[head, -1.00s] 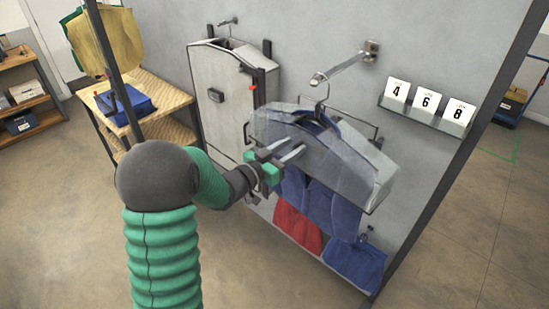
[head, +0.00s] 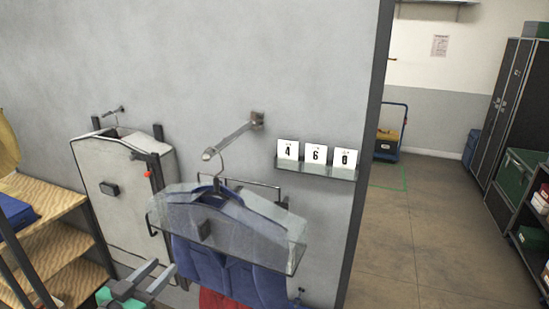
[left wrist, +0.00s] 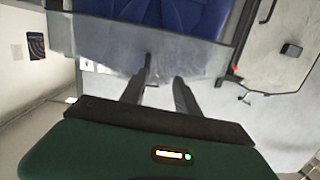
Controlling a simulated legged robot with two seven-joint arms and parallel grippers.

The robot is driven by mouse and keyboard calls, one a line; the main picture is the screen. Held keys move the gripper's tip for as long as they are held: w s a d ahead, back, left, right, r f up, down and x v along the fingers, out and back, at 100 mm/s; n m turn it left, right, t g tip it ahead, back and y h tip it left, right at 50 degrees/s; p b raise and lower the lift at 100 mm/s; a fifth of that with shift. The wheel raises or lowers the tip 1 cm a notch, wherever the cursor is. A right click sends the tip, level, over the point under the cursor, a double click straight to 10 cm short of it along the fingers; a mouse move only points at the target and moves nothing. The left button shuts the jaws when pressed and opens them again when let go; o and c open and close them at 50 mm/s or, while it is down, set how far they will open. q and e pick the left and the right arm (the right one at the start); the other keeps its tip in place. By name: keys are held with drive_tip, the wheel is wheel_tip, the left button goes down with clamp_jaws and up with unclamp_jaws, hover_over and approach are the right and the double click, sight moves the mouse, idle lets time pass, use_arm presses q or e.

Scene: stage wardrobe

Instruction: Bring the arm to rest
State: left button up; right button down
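My left gripper (head: 164,266) is at the bottom left of the head view, below and left of the clear garment cover (head: 270,240). Its two fingers are apart with nothing between them. In the left wrist view the open fingers (left wrist: 163,78) point toward the cover (left wrist: 100,38). The cover hangs around the shoulders of a blue garment (head: 240,282) on a hanger (head: 220,178). My right gripper is not in view.
A metal rail (head: 232,137) sticks out from the grey wall (head: 230,60). A pale case (head: 125,195) hangs to the left, near a wooden shelf (head: 60,235). Number cards (head: 316,153) stand on a ledge to the right. Open floor (head: 420,230) lies beyond the wall's edge.

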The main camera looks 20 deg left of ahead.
use_arm(q)
drive_tip(key=d+f+n+g+y+b, duration=0.1)
drive_tip(key=d+f+g, duration=0.3)
drive_tip(key=f, duration=0.3)
drive_tip(key=d+f+g+y, duration=0.1)
drive_tip(key=d+f+g, duration=0.3)
drive_tip(key=f, duration=0.4)
drive_tip(key=s+d+f+g+h, duration=0.1)
drive_tip(key=s+d+f+g, duration=0.5)
drive_tip(key=s+d, duration=0.4)
drive_tip(key=shift+d, duration=0.8)
drive_tip(key=shift+s+d, duration=0.1)
drive_tip(key=shift+d, duration=0.15)
drive_tip(key=shift+a, duration=0.1)
